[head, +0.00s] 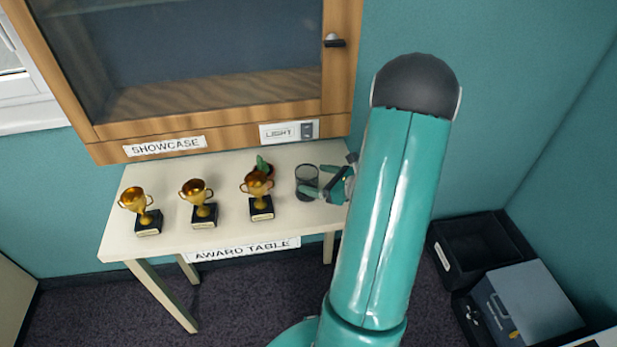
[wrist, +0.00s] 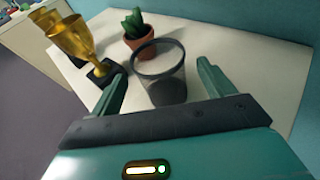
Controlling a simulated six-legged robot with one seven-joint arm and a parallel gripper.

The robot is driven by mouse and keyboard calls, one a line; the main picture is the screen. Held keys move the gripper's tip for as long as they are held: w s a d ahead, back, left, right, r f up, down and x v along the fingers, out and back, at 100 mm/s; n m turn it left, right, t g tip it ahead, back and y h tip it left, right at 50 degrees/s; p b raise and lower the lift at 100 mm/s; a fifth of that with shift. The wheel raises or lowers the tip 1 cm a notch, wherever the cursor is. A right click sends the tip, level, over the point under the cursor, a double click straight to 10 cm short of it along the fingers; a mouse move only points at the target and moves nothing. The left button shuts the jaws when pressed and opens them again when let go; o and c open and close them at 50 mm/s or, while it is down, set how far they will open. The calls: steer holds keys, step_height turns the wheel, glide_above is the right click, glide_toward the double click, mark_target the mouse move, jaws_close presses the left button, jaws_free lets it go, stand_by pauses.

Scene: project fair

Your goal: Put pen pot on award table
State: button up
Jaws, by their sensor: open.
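The pen pot (head: 307,182) is a dark mesh cup standing upright near the right end of the award table (head: 225,235). It also shows in the wrist view (wrist: 160,75), between my fingers. My gripper (head: 325,186) is at the right end of the table, with its fingers open around the pot. In the wrist view a finger of my gripper (wrist: 158,85) stands on each side of the pot, with a gap at both sides. The pot looks empty and rests on the tabletop.
Gold trophies (head: 203,200) stand in a row left of the pot; the nearest (wrist: 85,50) is close to my left finger. A potted cactus (wrist: 135,30) stands behind. The showcase (head: 210,100) hangs above the table. Dark bins (head: 480,250) sit on the floor at right.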

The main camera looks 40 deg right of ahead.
steer(key=v, duration=0.8)
steer(key=w+a+r+n+g+y, duration=0.25)
steer(key=a+r+n+g, duration=0.35)
steer(key=a, duration=0.5)
steer(key=w+a+r+n+g+y, duration=0.2)
steer(key=a+r+n+y, duration=0.1)
steer(key=a+n, duration=0.7)
steer(key=s+a+r+n+h, duration=0.3)
steer(key=a+r+n+h, duration=0.1)
steer(key=a+n, duration=0.3)
steer(key=s+a+r+n+h, duration=0.4)
steer(key=a+r+n, duration=0.2)
steer(key=n, duration=0.4)
steer(key=shift+s+a+r+n+g, duration=0.25)
steer(key=shift+a+r+n+g, duration=0.15)
steer(key=shift+r, duration=0.05)
